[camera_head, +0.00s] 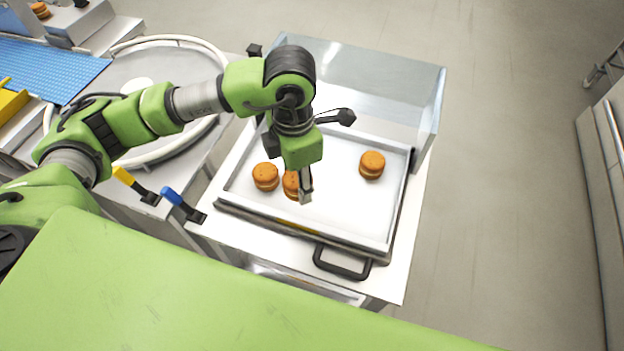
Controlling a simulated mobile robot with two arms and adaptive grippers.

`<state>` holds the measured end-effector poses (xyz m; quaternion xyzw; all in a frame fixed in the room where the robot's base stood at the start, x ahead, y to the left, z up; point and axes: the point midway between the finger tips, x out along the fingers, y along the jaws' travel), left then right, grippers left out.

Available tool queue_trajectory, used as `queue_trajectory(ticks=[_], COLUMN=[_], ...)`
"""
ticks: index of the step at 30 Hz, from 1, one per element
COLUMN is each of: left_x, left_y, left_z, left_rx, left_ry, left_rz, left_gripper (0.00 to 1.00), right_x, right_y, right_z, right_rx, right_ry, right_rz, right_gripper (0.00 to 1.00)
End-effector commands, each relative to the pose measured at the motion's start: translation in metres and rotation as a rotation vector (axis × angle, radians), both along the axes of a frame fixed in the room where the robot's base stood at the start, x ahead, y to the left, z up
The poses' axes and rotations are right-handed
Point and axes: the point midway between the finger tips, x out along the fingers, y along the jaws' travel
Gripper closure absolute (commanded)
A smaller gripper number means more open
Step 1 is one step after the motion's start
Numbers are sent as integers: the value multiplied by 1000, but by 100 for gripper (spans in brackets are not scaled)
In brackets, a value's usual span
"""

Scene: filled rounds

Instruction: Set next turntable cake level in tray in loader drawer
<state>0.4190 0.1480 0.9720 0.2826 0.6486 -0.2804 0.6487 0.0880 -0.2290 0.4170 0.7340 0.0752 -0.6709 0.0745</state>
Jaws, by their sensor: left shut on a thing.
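My left gripper (306,190) points down over the white tray (340,215) in the loader drawer (408,255). It is shut on an orange-brown filled cake (291,185), which is partly hidden behind the fingers. I cannot tell whether this cake touches the tray floor. A second cake (265,177) lies level in the tray just left of it. A third cake (372,165) lies level towards the tray's right side. The round turntable (205,135) is at the left, partly covered by my arm; no cake shows on its visible part. My right gripper is not in view.
A clear guard (375,85) stands behind the tray, and a black handle (343,265) is at the drawer's front. A yellow-handled lever (135,184) and a blue-handled one (182,204) stick out at left. A blue mat (50,67) lies far left. The tray's middle and front right are free.

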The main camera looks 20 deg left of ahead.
Motion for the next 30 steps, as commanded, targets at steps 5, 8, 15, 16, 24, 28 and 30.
queue_trajectory(ticks=[5, 8, 15, 16, 24, 28, 30], left_x=[24, 34, 43, 42, 43, 44, 43], left_y=[-9, -12, -15, -15, -15, -15, -15], left_z=[-32, -44, -61, -65, -89, -89, -90], left_rx=[0, 0, 1, 2, -1, -1, -1], left_ry=[6, 3, 6, 7, 1, 1, 1], left_rz=[1, 0, 0, 0, -2, -2, -2], left_gripper=[67, 67, 67, 67, 67, 67, 67], right_x=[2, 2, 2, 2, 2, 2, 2], right_y=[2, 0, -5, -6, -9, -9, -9], right_z=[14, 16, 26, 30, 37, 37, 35], right_rx=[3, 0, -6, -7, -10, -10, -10], right_ry=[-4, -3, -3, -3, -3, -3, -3], right_rz=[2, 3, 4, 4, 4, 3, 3], right_gripper=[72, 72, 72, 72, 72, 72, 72])
